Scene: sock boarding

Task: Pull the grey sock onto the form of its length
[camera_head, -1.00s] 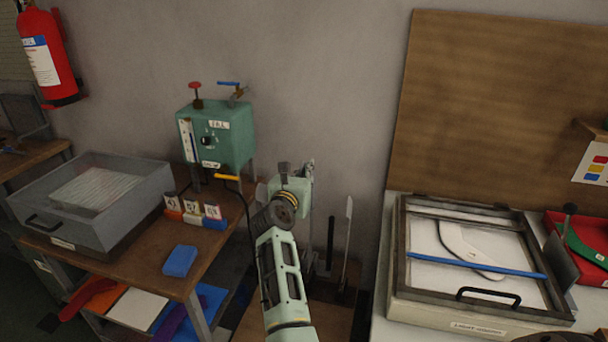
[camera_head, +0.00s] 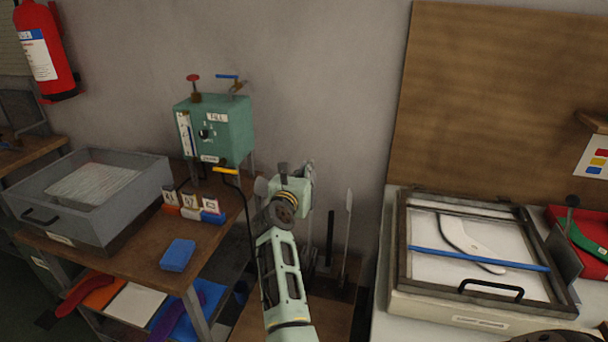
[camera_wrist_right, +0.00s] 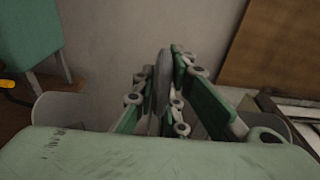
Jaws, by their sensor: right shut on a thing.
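My right arm rises in the middle of the head view, and its wrist hides most of the gripper there. In the right wrist view my right gripper (camera_wrist_right: 160,98) is shut on the grey sock (camera_wrist_right: 163,75), a narrow upright grey piece with a rounded top between the green fingers. Whether a form is inside it is hidden. In the head view a pale upright form (camera_head: 346,230) and a dark upright post (camera_head: 330,238) stand just right of my right wrist. The lengths of the forms cannot be read. My left gripper is not in view.
The bench also holds a grey tub (camera_head: 95,210), small labelled boxes (camera_head: 190,208) and a blue block (camera_head: 177,255). At right is a framed light box (camera_head: 470,323) under a brown board (camera_head: 500,100).

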